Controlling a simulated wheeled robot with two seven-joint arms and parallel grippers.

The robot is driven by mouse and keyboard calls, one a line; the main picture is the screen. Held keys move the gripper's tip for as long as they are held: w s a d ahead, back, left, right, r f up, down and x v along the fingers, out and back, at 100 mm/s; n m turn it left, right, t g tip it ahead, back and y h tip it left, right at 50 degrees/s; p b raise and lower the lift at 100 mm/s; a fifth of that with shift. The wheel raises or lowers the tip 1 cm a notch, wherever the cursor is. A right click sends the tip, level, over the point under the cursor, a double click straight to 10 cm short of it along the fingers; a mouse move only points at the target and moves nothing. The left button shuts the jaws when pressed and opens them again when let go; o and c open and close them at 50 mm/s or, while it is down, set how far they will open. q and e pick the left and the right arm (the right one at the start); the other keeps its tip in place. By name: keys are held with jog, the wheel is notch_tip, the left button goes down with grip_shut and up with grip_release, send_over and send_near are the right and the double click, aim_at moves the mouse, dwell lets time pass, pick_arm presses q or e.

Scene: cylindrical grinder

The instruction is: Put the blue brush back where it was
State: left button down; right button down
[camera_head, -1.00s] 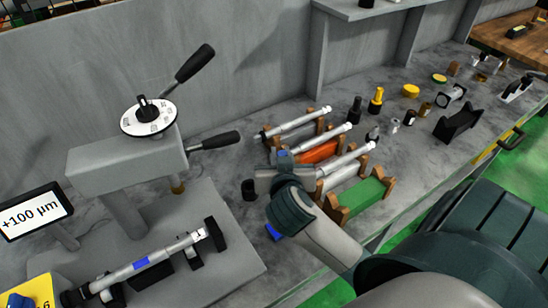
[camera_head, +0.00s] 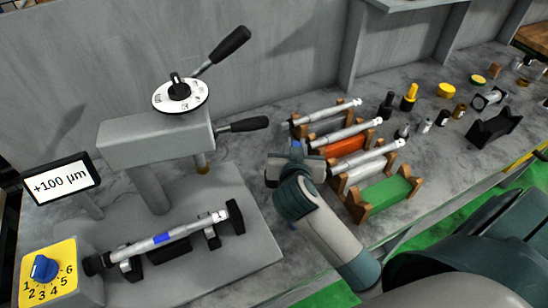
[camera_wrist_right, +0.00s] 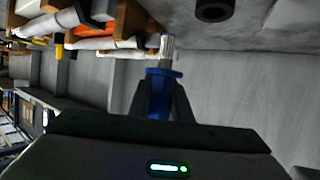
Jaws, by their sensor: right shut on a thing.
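The blue brush (camera_wrist_right: 160,90) is in my right gripper in the right wrist view. Its blue handle and collar sit between the dark fingers, and its pale bristle end points away from them. In the head view my right gripper (camera_head: 295,163) is above the bench just left of the workpiece racks, with a bit of blue showing at its far side. A dark round holder (camera_wrist_right: 214,9) shows at the top of the wrist view, apart from the brush. The gripper and arm hide part of the bench in the head view. My left gripper is not in view.
Wooden racks with metal shafts and a green block (camera_head: 384,194) stand right of the gripper. A grinder with black levers (camera_head: 230,45) and a mounted shaft (camera_head: 180,236) is at left. Small bottles stand behind the racks. A grey wall (camera_head: 150,65) closes the back.

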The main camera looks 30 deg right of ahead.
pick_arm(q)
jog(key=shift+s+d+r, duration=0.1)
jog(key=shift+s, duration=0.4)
pick_arm(e)
jog(key=w+a+f, duration=0.3)
jog(key=w+f, duration=0.1)
jog(key=w, duration=0.1)
jog(key=shift+w+a, duration=0.2)
jog(key=shift+a, duration=0.05)
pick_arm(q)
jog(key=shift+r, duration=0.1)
pick_arm(e)
jog(key=shift+f, duration=1.95)
pick_arm(q)
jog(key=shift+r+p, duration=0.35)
jog(key=shift+p, duration=0.15)
pick_arm(e)
jog(key=shift+f, duration=0.45)
jog(key=c, duration=1.6)
grip_release()
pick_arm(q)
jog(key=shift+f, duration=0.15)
